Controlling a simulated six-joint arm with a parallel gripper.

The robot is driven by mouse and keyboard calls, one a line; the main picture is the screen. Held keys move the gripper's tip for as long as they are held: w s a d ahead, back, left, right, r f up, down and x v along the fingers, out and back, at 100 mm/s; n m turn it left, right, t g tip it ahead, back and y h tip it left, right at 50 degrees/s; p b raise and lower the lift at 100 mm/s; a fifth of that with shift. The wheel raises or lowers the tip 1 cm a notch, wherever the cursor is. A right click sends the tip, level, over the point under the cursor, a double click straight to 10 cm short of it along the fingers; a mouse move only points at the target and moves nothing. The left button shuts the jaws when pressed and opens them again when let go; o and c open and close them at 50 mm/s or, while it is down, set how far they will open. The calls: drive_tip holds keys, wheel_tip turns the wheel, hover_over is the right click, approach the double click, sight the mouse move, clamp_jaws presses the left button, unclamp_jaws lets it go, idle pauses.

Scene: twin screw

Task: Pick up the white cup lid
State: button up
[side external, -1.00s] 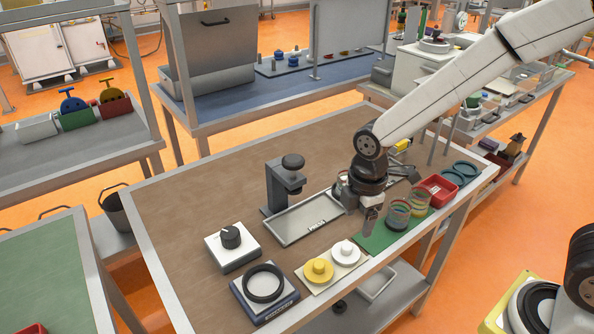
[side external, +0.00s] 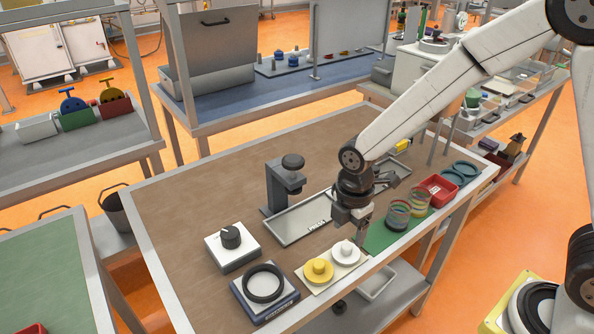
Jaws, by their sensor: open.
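The white cup lid (side external: 346,252) is a round disc with a raised knob. It lies on a pale board (side external: 330,276) near the table's front edge, to the right of a yellow lid (side external: 318,270) of like shape. My gripper (side external: 357,236) points down just above and behind the white lid, slightly to its right. It is open and holds nothing that I can see. The exact gap between the fingers and the lid's knob is hard to judge from this view.
A shallow grey tray (side external: 300,222) lies behind the lids, with a dark stand (side external: 276,190) beyond. A white box with a black knob (side external: 231,243) and a black ring on a base (side external: 264,285) are left.

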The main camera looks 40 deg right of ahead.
sight(347, 246)
drive_tip(key=shift+f, duration=0.15)
drive_tip(key=shift+d+f, duration=0.2)
drive_tip(key=shift+f, duration=2.25)
clamp_jaws()
